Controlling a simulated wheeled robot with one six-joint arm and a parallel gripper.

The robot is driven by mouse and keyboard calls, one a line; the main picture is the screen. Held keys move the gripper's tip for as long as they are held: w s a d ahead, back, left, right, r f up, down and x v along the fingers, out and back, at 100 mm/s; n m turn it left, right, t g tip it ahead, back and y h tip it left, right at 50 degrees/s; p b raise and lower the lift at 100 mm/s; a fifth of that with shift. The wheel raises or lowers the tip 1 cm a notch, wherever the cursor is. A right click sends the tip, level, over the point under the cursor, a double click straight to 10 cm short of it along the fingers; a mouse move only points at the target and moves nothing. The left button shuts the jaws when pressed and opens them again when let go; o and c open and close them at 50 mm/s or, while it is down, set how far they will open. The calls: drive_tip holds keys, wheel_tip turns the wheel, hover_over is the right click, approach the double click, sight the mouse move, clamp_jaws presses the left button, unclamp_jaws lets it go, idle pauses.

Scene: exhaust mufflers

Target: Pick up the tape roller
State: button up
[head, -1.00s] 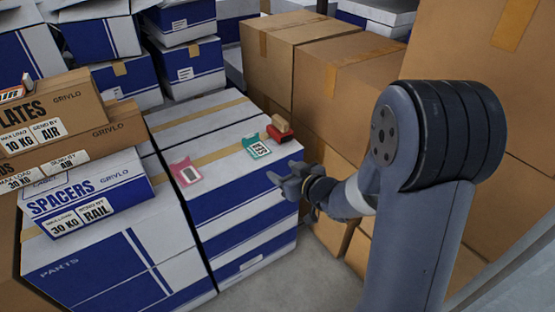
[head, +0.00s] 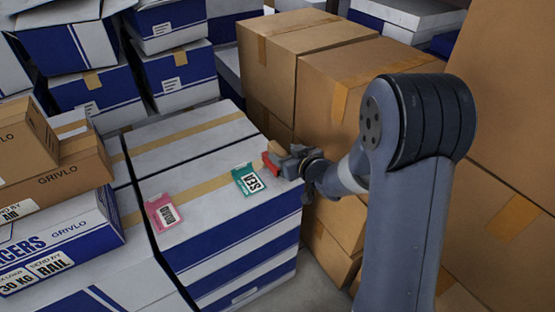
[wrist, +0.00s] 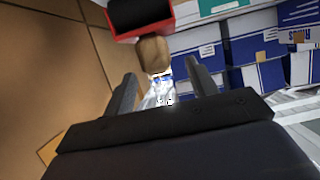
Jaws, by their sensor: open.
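The tape roller, which I take to be the red item with a tan, rounded part (head: 268,163), sits near the far right corner of the white-and-blue box stack. My gripper (head: 287,159) is right beside it in the head view and partly hides it. In the wrist view the tape roller (wrist: 153,53) shows at the top, its red and dark part uppermost and its tan part pointing down toward the gap between my fingers. My gripper (wrist: 162,82) is open there, one finger on each side. I cannot tell whether the tan part is between the fingertips or just beyond them.
A teal packet (head: 247,180) and a pink packet (head: 164,213) lie on the same box top (head: 205,197). Large brown cartons (head: 345,85) stand close behind and to the right. More labelled boxes (head: 60,185) are stacked at left.

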sight(277, 149)
drive_tip(key=x, duration=0.5)
drive_tip(key=shift+f, duration=0.1)
drive_tip(key=shift+c, duration=0.3)
clamp_jaws()
